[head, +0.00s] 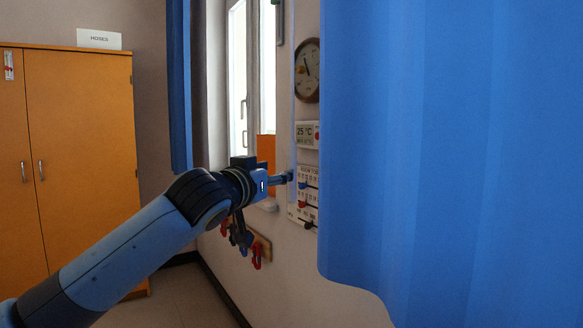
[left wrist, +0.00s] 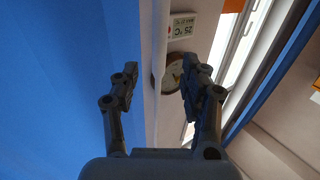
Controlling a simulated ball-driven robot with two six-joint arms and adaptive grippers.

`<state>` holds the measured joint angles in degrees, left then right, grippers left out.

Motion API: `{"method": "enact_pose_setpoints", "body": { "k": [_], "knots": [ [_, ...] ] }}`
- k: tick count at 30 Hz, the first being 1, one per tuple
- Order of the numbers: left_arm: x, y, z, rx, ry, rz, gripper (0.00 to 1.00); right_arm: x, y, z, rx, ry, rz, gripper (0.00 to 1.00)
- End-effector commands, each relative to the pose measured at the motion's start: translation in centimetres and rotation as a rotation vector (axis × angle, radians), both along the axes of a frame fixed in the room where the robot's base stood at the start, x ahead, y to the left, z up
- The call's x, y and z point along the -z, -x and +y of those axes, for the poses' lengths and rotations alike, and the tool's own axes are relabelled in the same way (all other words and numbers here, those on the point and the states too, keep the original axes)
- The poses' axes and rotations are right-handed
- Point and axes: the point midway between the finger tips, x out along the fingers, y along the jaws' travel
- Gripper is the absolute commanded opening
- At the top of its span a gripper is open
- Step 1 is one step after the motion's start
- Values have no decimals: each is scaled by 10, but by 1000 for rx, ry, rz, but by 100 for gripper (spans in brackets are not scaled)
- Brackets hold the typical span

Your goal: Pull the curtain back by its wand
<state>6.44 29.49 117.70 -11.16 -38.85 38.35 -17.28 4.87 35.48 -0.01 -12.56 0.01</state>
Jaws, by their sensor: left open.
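The blue curtain (head: 450,150) hangs across the right of the head view; it also fills the left of the left wrist view (left wrist: 60,80). A pale, straight wand (head: 293,110) hangs near its left edge. In the left wrist view the wand (left wrist: 160,50) runs between the two fingers, with space on both sides. My left gripper (head: 287,177) is open at the wand in the head view, and its open fingers also show in the left wrist view (left wrist: 160,72). Its lower end is hard to make out. My right gripper is not in view.
A second blue curtain strip (head: 179,90) hangs left of the window (head: 238,80). A hook rack (head: 262,248) is below. An orange cabinet (head: 80,150) stands left.

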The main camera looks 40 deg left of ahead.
Motion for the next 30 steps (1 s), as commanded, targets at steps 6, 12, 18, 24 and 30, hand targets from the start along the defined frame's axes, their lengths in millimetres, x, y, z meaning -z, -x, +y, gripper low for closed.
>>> {"method": "enact_pose_setpoints", "body": {
  "k": [6,12,18,24,30],
  "knots": [
    [-1,-44,8,-1,4,0,45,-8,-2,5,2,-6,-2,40],
    [0,-77,15,-1,0,2,45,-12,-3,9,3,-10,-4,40],
    [1,-92,18,0,0,2,45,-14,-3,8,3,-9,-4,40],
    [2,-93,18,1,0,3,45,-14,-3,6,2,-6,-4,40],
    [2,-93,18,0,0,3,28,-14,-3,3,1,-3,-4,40]
  ]
}}
